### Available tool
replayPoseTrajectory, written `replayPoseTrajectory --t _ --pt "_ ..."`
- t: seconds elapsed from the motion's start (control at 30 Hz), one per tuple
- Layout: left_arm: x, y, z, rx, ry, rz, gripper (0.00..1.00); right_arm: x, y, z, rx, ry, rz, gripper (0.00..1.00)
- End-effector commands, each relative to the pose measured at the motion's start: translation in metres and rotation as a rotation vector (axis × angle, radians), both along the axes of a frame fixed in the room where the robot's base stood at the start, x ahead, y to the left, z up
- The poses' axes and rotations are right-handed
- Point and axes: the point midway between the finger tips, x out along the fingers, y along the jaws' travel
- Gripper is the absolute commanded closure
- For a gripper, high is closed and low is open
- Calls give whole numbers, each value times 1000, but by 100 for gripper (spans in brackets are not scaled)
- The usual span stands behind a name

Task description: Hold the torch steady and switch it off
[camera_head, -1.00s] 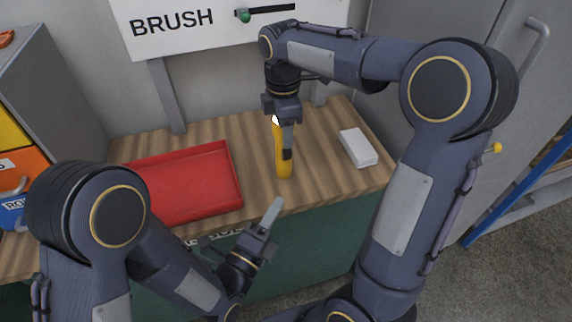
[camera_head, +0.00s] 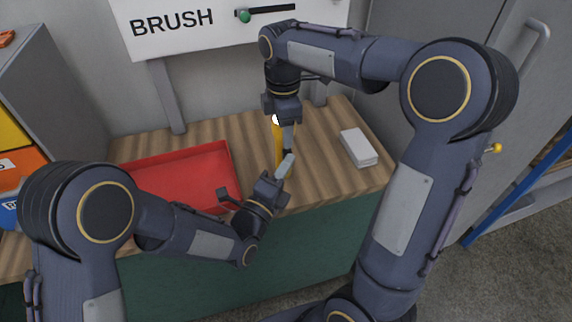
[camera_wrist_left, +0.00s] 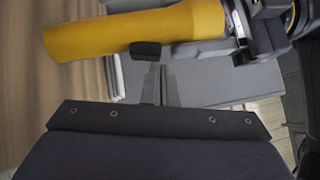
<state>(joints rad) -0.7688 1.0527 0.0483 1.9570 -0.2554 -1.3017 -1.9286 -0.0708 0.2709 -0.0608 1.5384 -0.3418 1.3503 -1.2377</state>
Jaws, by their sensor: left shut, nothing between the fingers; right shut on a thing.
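The yellow torch (camera_head: 277,148) stands upright over the wooden bench, with a bright white spot at its top end. My right gripper (camera_head: 287,138) comes down from above and is shut on the torch. In the left wrist view the torch (camera_wrist_left: 125,34) lies across the top, with a black switch (camera_wrist_left: 146,50) on its near side. My left gripper (camera_head: 288,160) is shut and empty, its tips beside the torch's lower part. In the left wrist view its fingertips (camera_wrist_left: 160,72) are close to the switch; I cannot tell whether they touch it.
A red tray (camera_head: 185,175) lies on the bench (camera_head: 255,130) to the left. A white box (camera_head: 358,147) lies to the right. A board marked BRUSH (camera_head: 170,30) stands behind, and a grey cabinet (camera_head: 410,30) is at the right.

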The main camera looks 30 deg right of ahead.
Motion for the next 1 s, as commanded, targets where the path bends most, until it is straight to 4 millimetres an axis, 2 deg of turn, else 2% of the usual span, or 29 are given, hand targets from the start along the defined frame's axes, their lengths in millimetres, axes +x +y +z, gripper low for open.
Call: replayPoseTrajectory --t 0.43,0.67,0.77,0.93,1.0 --pt "7 -2 5 26 99 0 100 0 0 0 0 0 0 80" --pt "5 -1 4 26 96 0 100 0 0 0 1 1 0 80" --pt "-2 0 6 26 96 -3 100 0 0 0 1 1 0 80" --pt "-32 6 15 24 95 -7 100 0 0 0 1 0 0 80" --pt "-40 20 18 25 95 -2 100 0 0 0 0 0 0 80"
